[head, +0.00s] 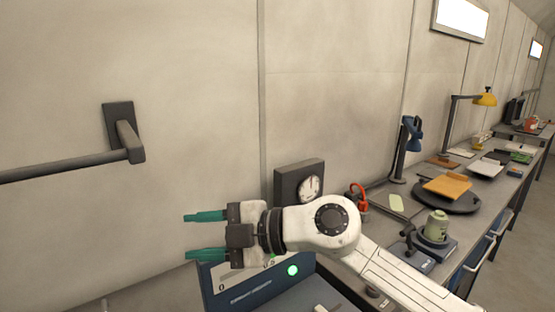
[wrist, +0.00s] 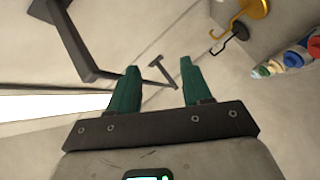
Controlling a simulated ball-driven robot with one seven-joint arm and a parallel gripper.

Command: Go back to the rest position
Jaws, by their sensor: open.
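My gripper (head: 205,235) is in the middle of the head view, its two teal fingers spread apart and pointing left. Nothing is between the fingers. My white arm reaches in from the lower right.
A dark rail (head: 75,168) is fixed to the wall at left. A dial box (head: 290,178) stands behind my wrist. A long workbench along the right wall carries a blue lamp (head: 412,135), a yellow lamp (head: 485,97), and an orange tray (head: 447,186). The wall area at upper left is clear.

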